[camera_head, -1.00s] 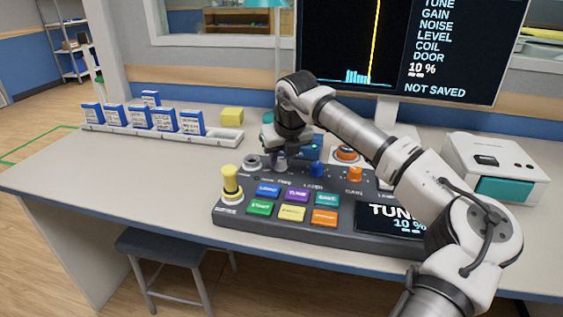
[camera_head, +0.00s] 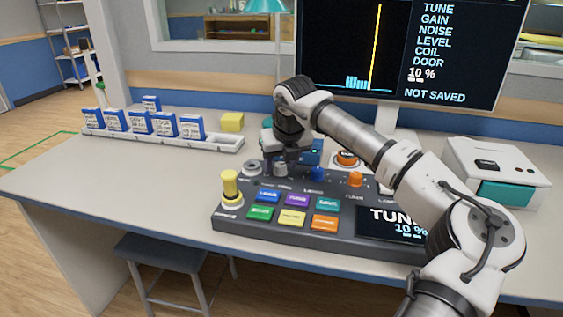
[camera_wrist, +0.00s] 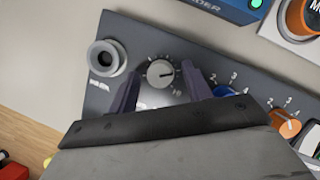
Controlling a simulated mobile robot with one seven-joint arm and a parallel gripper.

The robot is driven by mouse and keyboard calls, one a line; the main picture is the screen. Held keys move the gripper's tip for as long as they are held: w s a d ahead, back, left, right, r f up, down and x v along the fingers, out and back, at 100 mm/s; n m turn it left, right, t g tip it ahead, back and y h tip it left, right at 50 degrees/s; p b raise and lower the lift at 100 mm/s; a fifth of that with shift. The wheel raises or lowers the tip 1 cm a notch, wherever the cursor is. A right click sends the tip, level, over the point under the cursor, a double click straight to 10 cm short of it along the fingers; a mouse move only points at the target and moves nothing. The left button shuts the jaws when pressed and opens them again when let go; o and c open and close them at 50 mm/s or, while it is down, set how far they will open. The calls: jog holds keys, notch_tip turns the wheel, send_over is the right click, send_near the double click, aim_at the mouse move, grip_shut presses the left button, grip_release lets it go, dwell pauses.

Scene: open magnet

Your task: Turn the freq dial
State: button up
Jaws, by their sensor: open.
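A small grey dial (camera_wrist: 160,73) with a dark pointer line and a ring of tick marks sits on the dark console; its label is mostly hidden by my gripper, so I cannot read that it is the freq dial. In the head view this dial (camera_head: 281,170) shows just below my gripper (camera_head: 276,158). In the wrist view my gripper (camera_wrist: 160,84) is open, with one finger on each side of the dial. Gaps show between the fingers and the dial; I cannot tell their height above the panel.
A grey ring-shaped socket (camera_wrist: 105,57) is left of the dial. A blue knob (camera_head: 316,174) and an orange knob (camera_head: 356,179) are to the right. Coloured buttons lie in front. The monitor (camera_head: 400,50) stands behind.

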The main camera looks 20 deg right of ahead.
jog(key=v, duration=1.4)
jog(key=shift+p, duration=0.35)
jog(key=shift+s+f, duration=0.1)
jog(key=shift+f, duration=0.05)
